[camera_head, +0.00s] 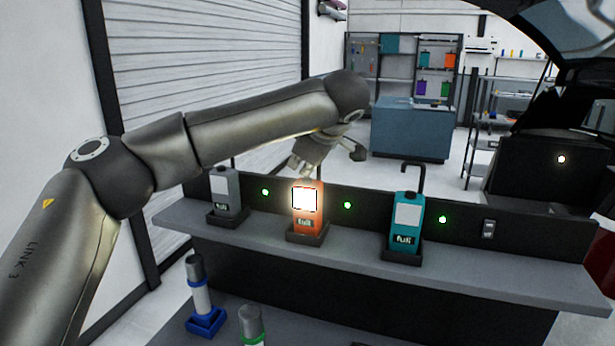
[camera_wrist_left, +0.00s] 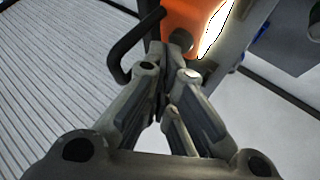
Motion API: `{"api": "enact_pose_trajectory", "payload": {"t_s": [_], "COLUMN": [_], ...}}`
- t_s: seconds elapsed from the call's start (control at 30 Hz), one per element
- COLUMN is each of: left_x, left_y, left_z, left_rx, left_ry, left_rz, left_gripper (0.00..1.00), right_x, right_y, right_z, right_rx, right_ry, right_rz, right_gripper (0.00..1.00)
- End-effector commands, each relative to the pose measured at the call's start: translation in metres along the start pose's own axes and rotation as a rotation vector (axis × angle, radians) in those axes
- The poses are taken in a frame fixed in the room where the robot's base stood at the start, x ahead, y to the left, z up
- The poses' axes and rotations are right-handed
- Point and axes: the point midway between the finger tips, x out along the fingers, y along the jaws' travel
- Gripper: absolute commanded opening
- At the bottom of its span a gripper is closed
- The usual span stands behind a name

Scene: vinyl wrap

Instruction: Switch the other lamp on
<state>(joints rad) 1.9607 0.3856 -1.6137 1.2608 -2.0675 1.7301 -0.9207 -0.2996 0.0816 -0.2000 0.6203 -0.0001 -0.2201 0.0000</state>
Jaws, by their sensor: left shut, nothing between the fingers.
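Three upright lamps stand in dark holders on a grey shelf: a grey one (camera_head: 226,191), an orange one (camera_head: 306,224) and a teal one (camera_head: 405,226). The orange lamp's front panel glows bright white. The panels of the grey and teal lamps are pale and do not glow. My left gripper (camera_head: 303,168) is at the top of the orange lamp, shut and empty. In the left wrist view the closed fingertips (camera_wrist_left: 174,52) are right at the orange body (camera_wrist_left: 192,22), beside a black hooked handle (camera_wrist_left: 128,48); contact is hard to tell. My right gripper is out of view.
The grey shelf (camera_head: 480,272) has a dark back panel with small green lights and a wall switch (camera_head: 488,229) at right. Below stand a blue-based cylinder (camera_head: 201,290) and a green-ringed one (camera_head: 251,325). A blue cabinet (camera_head: 410,130) stands behind.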

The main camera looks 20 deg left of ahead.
Motion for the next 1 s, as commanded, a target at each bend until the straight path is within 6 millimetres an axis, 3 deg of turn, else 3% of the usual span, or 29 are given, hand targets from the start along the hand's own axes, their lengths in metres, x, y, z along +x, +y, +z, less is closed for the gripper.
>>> {"api": "enact_pose_trajectory", "payload": {"t_s": [0.47,1.0], "left_x": [-0.007,-0.044], "left_y": [0.005,0.032], "left_z": [-0.005,-0.032], "left_rx": [0.000,-0.001], "left_ry": [0.000,0.000], "left_rz": [0.001,0.000], "left_gripper": [0.00,0.00], "right_x": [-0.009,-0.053], "right_y": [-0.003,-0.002], "right_z": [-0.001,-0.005], "right_rx": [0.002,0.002], "right_ry": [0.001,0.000], "right_rz": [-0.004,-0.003], "right_gripper": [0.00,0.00]}}
